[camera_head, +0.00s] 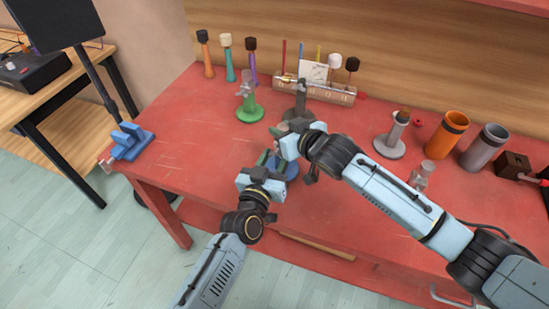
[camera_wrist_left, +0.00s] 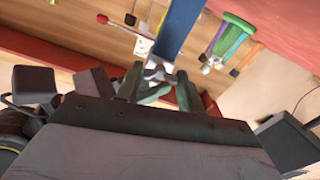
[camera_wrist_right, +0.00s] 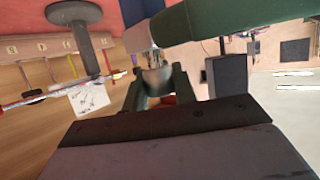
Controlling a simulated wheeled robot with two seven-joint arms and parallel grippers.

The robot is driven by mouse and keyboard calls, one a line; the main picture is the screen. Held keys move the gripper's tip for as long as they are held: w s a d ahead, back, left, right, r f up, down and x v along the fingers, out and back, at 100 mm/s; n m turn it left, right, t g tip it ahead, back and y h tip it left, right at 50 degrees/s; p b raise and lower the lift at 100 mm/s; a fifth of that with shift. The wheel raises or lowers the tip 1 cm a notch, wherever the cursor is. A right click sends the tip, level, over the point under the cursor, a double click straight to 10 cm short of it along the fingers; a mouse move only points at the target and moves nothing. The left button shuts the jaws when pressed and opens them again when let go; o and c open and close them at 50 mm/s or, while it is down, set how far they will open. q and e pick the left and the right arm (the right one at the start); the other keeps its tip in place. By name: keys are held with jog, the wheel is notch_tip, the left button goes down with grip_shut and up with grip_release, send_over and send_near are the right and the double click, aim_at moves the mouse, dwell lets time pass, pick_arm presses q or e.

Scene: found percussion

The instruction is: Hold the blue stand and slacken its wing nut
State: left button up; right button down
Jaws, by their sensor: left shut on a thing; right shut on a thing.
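The blue stand shows its round base (camera_head: 292,171) on the red table in the head view, mostly hidden by my two grippers. Its blue post (camera_wrist_left: 180,28) is plain in the left wrist view. My left gripper (camera_head: 264,160) comes from the front, shut at the post. My right gripper (camera_head: 277,137) comes from the right, higher up, shut at the stand's top. A grey piece, seemingly the wing nut (camera_wrist_right: 156,80), sits between its fingers in the right wrist view. A grey winged part (camera_wrist_left: 158,72) also shows in the left wrist view. The exact contacts are partly hidden.
A green stand (camera_head: 249,112) stands left behind the grippers, a dark grey stand (camera_head: 299,105) behind them. A pale grey stand (camera_head: 390,147), orange cup (camera_head: 446,135) and grey cup (camera_head: 484,147) are at right. The table's left front is clear.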

pick_arm(q)
jog(key=n, duration=1)
jog(key=shift+n, duration=0.3)
dwell(0.4)
jog(key=o, duration=1)
jog(key=v, duration=1.2)
